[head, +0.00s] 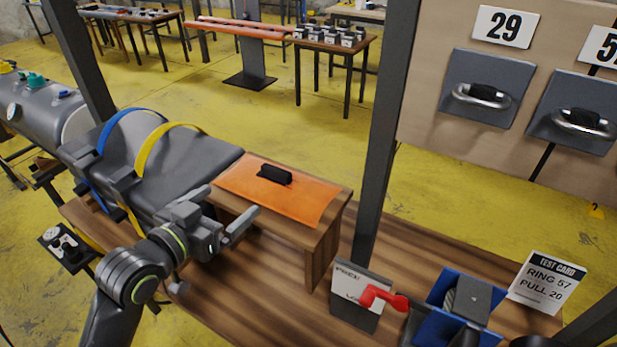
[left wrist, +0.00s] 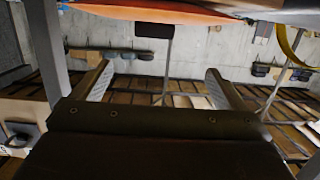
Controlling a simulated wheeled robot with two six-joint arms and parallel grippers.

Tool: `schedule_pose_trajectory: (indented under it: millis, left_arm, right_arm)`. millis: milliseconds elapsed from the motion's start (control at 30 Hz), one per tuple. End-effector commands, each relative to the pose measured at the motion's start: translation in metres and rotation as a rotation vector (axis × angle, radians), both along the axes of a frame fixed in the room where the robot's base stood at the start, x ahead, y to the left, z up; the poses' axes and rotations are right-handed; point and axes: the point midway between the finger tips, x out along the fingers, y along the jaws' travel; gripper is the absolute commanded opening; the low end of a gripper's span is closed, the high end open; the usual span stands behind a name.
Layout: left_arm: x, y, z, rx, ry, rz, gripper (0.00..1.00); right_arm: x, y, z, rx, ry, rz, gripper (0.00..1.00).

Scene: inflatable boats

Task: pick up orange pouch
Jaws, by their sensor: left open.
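The orange pouch (head: 300,204) lies flat on a small wooden stand (head: 325,245), with a black handle (head: 274,174) upright on top. My left gripper (head: 226,207) is open and empty, just in front of the pouch's left part in the head view. In the left wrist view the two fingers of my left gripper (left wrist: 158,85) are spread apart with nothing between them. An orange surface (left wrist: 150,13), which looks like the pouch, crosses the top of that view. My right gripper is not in view.
A grey roll with blue and yellow straps (head: 180,165) lies left of the pouch. A dark post (head: 384,130) stands to the right. A red-handled lever panel (head: 358,297), a blue holder (head: 455,300) and a test card (head: 547,283) are on the bench's right.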

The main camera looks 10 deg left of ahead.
Motion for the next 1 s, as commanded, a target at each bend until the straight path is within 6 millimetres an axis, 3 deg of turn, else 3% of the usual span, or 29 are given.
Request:
schedule_pose_trajectory:
  millis: [167, 700, 1000]
  left_arm:
    - [0.003, -0.007, 0.010, -0.002, -0.020, -0.016, 0.94]
    - [0.091, -0.040, -0.005, -0.002, -0.018, -0.017, 0.94]
    - [0.110, -0.046, -0.010, 0.001, -0.019, -0.015, 0.94]
  right_arm:
    - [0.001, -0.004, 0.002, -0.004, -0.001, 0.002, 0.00]
    - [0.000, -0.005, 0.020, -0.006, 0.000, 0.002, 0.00]
    - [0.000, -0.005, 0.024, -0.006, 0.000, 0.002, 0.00]
